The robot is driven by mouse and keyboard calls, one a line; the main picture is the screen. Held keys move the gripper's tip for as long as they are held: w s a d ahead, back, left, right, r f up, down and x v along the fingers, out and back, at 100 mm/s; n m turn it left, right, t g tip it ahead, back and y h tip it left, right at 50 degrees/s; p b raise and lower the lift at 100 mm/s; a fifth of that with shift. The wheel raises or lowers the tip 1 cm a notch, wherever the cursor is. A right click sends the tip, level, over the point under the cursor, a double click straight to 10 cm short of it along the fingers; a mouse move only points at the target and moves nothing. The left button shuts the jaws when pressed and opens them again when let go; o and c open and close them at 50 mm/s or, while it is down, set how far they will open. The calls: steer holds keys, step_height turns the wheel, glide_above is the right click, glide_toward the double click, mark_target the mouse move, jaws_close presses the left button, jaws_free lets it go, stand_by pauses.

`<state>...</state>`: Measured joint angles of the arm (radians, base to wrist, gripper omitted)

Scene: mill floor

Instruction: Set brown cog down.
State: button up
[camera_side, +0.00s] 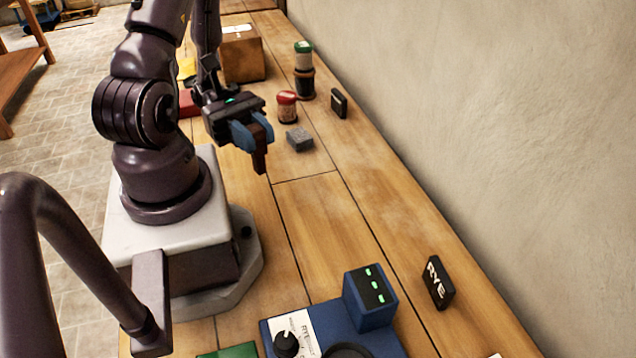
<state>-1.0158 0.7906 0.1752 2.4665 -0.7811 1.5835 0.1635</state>
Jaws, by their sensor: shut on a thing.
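My gripper (255,133) has blue fingers and is shut on a dark brown piece, the brown cog (260,161). The cog hangs below the fingertips and shows as a narrow upright shape; its teeth cannot be made out. The fingers hide its upper part. It appears held above the wooden bench (315,205), left of a small grey block (299,139). The exact gap to the bench cannot be told.
A red-lidded jar (287,107), a green-lidded jar (303,58) and a black block (339,103) stand beyond the grey block. A cardboard box (242,57) is behind. A blue scale (370,297) and RYE sign (438,283) are in front. Mid-bench is clear.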

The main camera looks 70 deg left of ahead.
steer(key=shift+t, duration=0.3)
steer(key=shift+w+a+f, duration=1)
steer(key=shift+w+f, duration=1.15)
steer(key=shift+w+a+f, duration=0.95)
steer(key=shift+w+f, duration=1.15)
steer(key=shift+f, duration=0.1)
steer(key=shift+w+a+f, duration=1)
steer(key=shift+w+f, duration=1.15)
steer(key=shift+f, duration=0.1)
steer(key=o, duration=0.9)
